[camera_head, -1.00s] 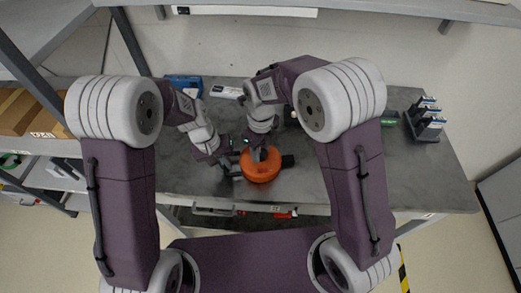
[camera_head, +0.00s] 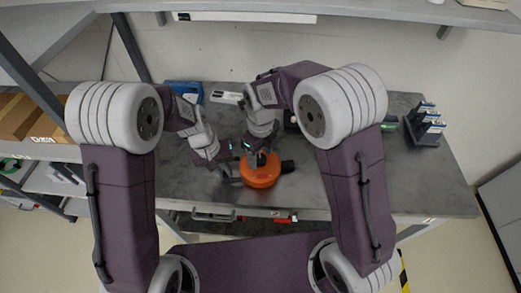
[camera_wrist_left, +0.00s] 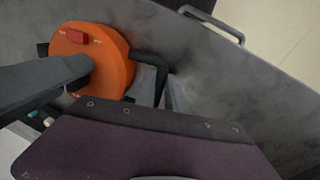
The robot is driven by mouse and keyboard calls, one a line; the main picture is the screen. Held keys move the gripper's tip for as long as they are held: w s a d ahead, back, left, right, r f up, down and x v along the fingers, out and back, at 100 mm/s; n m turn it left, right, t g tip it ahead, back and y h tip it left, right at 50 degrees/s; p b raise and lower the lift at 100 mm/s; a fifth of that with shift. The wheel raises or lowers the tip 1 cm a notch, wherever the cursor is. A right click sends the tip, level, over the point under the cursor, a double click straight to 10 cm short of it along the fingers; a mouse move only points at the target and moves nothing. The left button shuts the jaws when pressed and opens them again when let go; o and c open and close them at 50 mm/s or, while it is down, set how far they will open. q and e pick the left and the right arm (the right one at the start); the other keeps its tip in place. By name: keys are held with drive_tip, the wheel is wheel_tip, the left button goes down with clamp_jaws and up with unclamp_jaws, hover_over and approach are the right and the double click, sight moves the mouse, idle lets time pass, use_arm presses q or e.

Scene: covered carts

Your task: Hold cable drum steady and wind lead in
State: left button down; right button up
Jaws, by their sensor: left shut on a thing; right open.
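The cable drum (camera_head: 262,177) is a round orange reel on the grey table near its front edge; it also shows in the left wrist view (camera_wrist_left: 112,62), with a small red part on its face. A black bent handle (camera_wrist_left: 150,66) sticks out from its side. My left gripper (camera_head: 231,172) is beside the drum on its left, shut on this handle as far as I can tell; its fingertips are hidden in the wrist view. My right gripper (camera_head: 254,158) is open over the drum's upper left part. Its fingers hide the drum's middle, and I cannot make out the crank or the lead.
A blue box (camera_head: 184,91) and a white label-like item (camera_head: 226,97) lie at the back of the table (camera_head: 440,185). A dark rack of several upright items (camera_head: 424,125) stands at the right. Cardboard boxes (camera_head: 28,120) sit on a left shelf. The table's right part is mostly clear.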

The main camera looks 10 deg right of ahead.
sight(261, 158)
wheel_tip(261, 158, up, 12)
drive_tip(key=shift+f, duration=0.15)
use_arm(q)
drive_tip(key=c, duration=1.3)
unclamp_jaws()
